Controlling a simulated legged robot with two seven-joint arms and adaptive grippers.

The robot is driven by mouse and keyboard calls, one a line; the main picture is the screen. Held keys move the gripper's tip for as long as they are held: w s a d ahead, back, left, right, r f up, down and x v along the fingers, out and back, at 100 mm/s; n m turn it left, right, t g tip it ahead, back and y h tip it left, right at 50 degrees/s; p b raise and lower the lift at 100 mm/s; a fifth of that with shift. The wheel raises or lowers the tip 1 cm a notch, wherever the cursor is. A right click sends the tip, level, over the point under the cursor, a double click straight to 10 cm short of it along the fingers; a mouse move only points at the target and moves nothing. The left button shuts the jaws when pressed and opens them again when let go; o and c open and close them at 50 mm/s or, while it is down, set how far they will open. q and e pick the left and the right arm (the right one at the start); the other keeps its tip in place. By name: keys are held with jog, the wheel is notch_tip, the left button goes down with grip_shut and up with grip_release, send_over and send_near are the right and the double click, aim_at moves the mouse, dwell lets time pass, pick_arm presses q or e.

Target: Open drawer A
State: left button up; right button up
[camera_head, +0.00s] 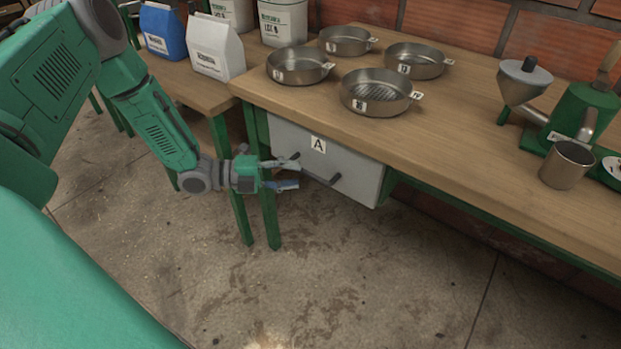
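Drawer A (355,172) is a grey drawer front under the wooden workbench, with a white label marked A (318,145). It looks closed or nearly so; I cannot tell exactly. Its dark bar handle (322,180) runs along the front, and its left end is partly hidden by my gripper. My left gripper (293,172) reaches in from the left at the drawer's left side. Its two fingers are spread apart near the handle's left end. I cannot tell whether they touch it. I see nothing held between them. My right gripper is not in view.
The workbench (455,125) carries several round metal pans (376,92), a metal cup (566,165) and a green machine (580,115). A lower table (185,85) at left holds a blue bag (163,30) and a white bag (217,48). The floor in front is clear.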

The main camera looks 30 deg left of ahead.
aim_at(309, 173)
pick_arm(q)
jog(key=x, duration=0.3)
jog(key=shift+w+d+f+b, duration=0.1)
jog(key=shift+w+d+b, duration=0.1)
jog(key=shift+b, duration=0.1)
jog(key=shift+w+d, duration=0.2)
jog(key=shift+d, duration=0.2)
jog(key=shift+a, duration=0.1)
grip_shut()
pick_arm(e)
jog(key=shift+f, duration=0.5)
pick_arm(q)
jog(key=shift+s, duration=0.1)
